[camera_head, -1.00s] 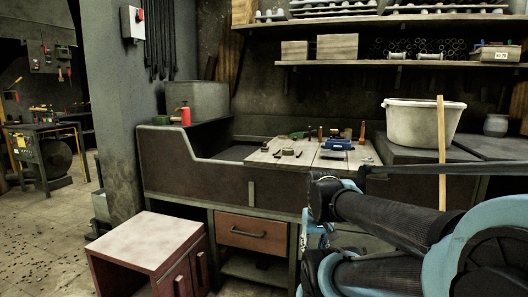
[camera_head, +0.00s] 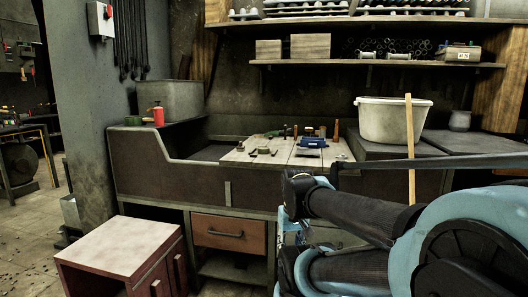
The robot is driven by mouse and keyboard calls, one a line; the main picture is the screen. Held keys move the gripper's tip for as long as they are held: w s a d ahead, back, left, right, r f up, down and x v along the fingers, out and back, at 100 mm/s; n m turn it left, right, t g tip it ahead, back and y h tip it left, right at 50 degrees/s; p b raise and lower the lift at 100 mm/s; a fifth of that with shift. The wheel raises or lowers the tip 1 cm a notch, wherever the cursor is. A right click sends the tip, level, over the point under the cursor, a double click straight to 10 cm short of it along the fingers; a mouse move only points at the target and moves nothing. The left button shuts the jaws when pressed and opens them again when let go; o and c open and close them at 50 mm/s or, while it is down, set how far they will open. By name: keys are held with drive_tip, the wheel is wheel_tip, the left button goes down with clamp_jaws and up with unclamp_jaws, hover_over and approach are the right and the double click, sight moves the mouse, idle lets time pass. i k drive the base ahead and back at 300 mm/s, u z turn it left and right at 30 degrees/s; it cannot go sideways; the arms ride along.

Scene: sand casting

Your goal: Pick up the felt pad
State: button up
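Small tools and parts lie on the light board (camera_head: 240,156) of the workbench. A flat dark-grey piece (camera_head: 307,153) lies near the board's right front, in front of a blue item (camera_head: 314,142). It may be the felt pad, but it is too small to tell. My black and light-blue arm is folded in the right foreground, in front of the bench. I cannot make out any gripper fingers; the arm's end is hidden behind its own links or is out of view.
A white tub (camera_head: 392,121) stands on the right counter, with a wooden stick (camera_head: 410,150) upright in front of it. A red-brown cabinet (camera_head: 122,248) stands at the lower left. A red bottle (camera_head: 158,116) is on the bench's left ledge. Shelves hang above.

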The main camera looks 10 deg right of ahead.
sight(240, 147)
drive_tip(key=z, duration=0.55)
drive_tip(key=k, duration=1.25)
drive_tip(key=u, duration=0.25)
drive_tip(key=i, duration=1.85)
drive_tip(key=z, duration=0.4)
